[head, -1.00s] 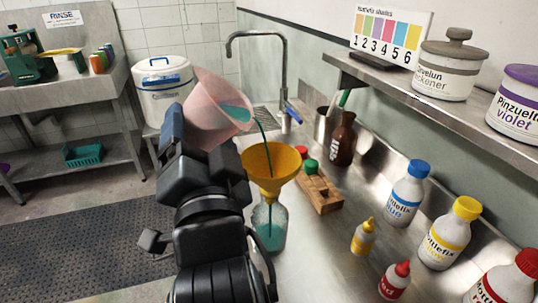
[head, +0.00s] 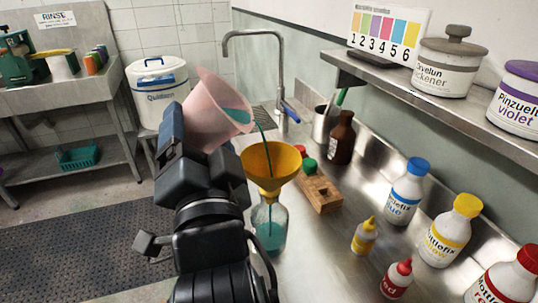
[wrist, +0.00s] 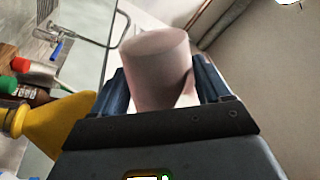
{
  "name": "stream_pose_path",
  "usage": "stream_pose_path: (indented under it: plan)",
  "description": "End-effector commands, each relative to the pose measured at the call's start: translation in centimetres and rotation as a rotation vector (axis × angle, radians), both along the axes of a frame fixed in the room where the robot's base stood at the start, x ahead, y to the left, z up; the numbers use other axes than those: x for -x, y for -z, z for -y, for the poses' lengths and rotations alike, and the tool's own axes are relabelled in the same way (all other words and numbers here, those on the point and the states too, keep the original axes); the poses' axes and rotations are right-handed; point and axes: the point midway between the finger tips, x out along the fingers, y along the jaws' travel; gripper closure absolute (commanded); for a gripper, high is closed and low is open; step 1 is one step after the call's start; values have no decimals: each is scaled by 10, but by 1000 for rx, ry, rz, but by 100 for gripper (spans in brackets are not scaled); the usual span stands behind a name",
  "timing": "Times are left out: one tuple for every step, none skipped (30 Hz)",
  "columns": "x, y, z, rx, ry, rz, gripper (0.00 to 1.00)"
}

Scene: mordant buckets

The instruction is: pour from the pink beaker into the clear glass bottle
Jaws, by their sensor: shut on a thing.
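The pink beaker (head: 208,112) is tilted to the right, and a teal stream runs from its lip into the yellow funnel (head: 271,163). My gripper (head: 172,138) is shut on the beaker; the wrist view shows the beaker (wrist: 157,75) between the two fingers. The funnel sits in the mouth of the clear glass bottle (head: 269,222), which stands upright on the steel counter. Teal liquid shows in the lower part of the bottle. The funnel also shows at the left of the wrist view (wrist: 55,125). Part of the beaker's rim is hidden in the wrist view.
A wooden block (head: 322,192) with red and green caps stands just right of the funnel. A brown bottle (head: 342,138) and the tap (head: 283,80) are behind. A blue-capped bottle (head: 407,190), a yellow-capped bottle (head: 450,230) and small dropper bottles (head: 365,236) stand to the right.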

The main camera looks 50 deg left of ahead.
Motion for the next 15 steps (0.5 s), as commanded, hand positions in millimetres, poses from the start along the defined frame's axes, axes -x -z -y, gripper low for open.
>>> stream_pose_path:
  plan:
    - [0, 0, 1, -4, -1, -1, 66]
    - [0, 0, 1, -5, 0, -2, 66]
    - [0, 0, 1, -6, -1, -5, 66]
    - [0, 0, 1, -8, -1, -6, 66]
    - [0, 0, 2, -8, -1, -7, 66]
    - [-1, 0, 2, -10, -1, -9, 66]
    - [-1, 0, 2, -12, -1, -11, 66]
    - [-1, 0, 3, -13, -1, -12, 66]
    - [-1, 0, 3, -14, -1, -13, 66]
    - [-1, 0, 3, -15, -1, -15, 66]
    - [-1, 0, 3, -17, -1, -17, 66]
    - [-1, 0, 4, -18, -1, -18, 66]
    - [-1, 0, 4, -19, -1, -19, 66]
    - [-1, 0, 4, -20, -1, -21, 66]
    - [-1, 0, 5, -21, -1, -22, 66]
